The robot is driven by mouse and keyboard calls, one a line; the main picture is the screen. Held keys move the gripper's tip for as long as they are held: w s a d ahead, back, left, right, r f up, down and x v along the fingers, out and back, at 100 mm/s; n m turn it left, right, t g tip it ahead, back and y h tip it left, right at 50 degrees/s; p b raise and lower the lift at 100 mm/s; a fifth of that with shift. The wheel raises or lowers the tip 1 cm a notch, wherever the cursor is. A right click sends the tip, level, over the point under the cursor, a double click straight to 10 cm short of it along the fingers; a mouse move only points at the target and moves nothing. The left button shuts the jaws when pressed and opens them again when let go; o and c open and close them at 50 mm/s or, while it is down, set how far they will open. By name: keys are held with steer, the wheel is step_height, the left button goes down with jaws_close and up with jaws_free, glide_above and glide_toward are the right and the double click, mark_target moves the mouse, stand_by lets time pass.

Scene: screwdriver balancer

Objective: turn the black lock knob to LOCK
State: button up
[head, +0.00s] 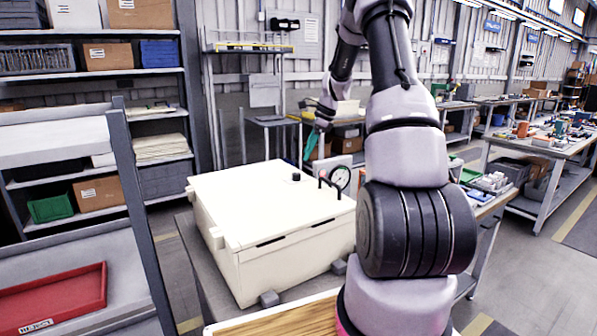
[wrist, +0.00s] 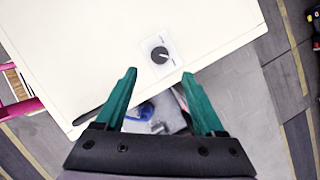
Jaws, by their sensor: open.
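The black lock knob (wrist: 160,55) sits on a small pale plate on the flat top of the cream box in the wrist view. A pale pointer line on it points right and slightly down in that view; the label text is too small to read. In the head view the knob (head: 296,177) is a small dark stub on the box top (head: 250,195). My gripper (wrist: 158,75) is open and empty, its teal fingers apart, with the knob just beyond the tips in the picture. In the head view my gripper (head: 311,146) hangs above the box's far side, apart from the knob.
A black handle (head: 331,187) and a round dial gauge (head: 341,177) stand near the box's right side. A blue item (wrist: 143,111) shows between my fingers, past the box edge. A red tray (head: 55,298) is at lower left. The box top around the knob is clear.

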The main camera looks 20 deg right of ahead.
mark_target(297, 173)
steer(key=x, duration=0.8)
steer(key=shift+a+f, duration=0.15)
steer(key=shift+f, duration=0.2)
jaws_close()
